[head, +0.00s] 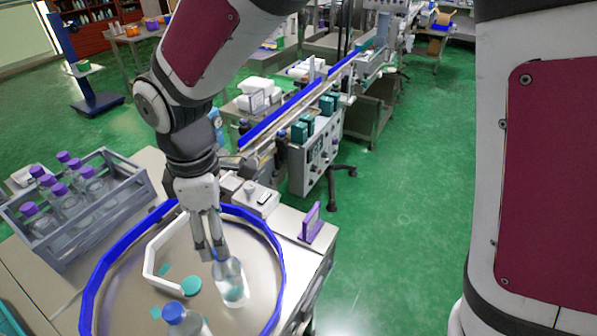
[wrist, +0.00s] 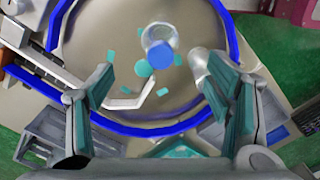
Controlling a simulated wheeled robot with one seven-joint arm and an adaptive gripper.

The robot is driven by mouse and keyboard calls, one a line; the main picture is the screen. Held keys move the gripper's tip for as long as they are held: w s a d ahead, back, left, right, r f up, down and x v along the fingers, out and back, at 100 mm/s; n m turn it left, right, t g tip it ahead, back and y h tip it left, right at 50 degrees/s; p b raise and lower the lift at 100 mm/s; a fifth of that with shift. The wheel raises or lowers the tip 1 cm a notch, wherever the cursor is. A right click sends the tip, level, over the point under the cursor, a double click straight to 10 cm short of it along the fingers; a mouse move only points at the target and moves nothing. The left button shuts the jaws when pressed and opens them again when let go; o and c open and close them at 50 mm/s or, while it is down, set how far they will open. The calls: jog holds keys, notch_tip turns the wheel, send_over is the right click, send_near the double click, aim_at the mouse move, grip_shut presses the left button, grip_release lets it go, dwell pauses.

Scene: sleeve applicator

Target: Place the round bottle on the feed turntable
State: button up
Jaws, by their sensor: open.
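The feed turntable (head: 125,297) is a round grey steel plate with a blue rim, also seen in the wrist view (wrist: 92,35). A clear round bottle (head: 233,290) with a teal patch stands on it, just below my fingertips. Its top is hidden in the head view; in the wrist view its blue cap (wrist: 158,54) lies between my fingers. My gripper (head: 211,254) is open, fingers pointing down, one on each side (wrist: 158,75).
A white angled guide (head: 152,262) and several flat teal pieces (head: 191,286) are on the plate. A grey crate (head: 108,204) of purple-capped bottles stands at left. A conveyor (head: 290,110) with a blue rail runs behind. A purple bracket (head: 311,222) stands at the right table edge.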

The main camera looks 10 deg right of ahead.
jog(key=s+d+r+m+t, duration=0.2)
jog(key=d+r+m, duration=0.3)
jog(key=d, duration=0.3)
jog(key=s+d+r+m+t, duration=0.1)
jog(key=s+d+r+m, duration=0.4)
jog(key=d+m, duration=0.2)
jog(key=s+d+r+m+t, duration=0.2)
jog(key=d+r+m, duration=0.3)
jog(key=d, duration=0.5)
jog(key=shift+s+m+t, duration=0.3)
jog(key=shift+s+m, duration=0.2)
jog(key=shift+s, duration=0.2)
jog(key=shift+a+r, duration=0.1)
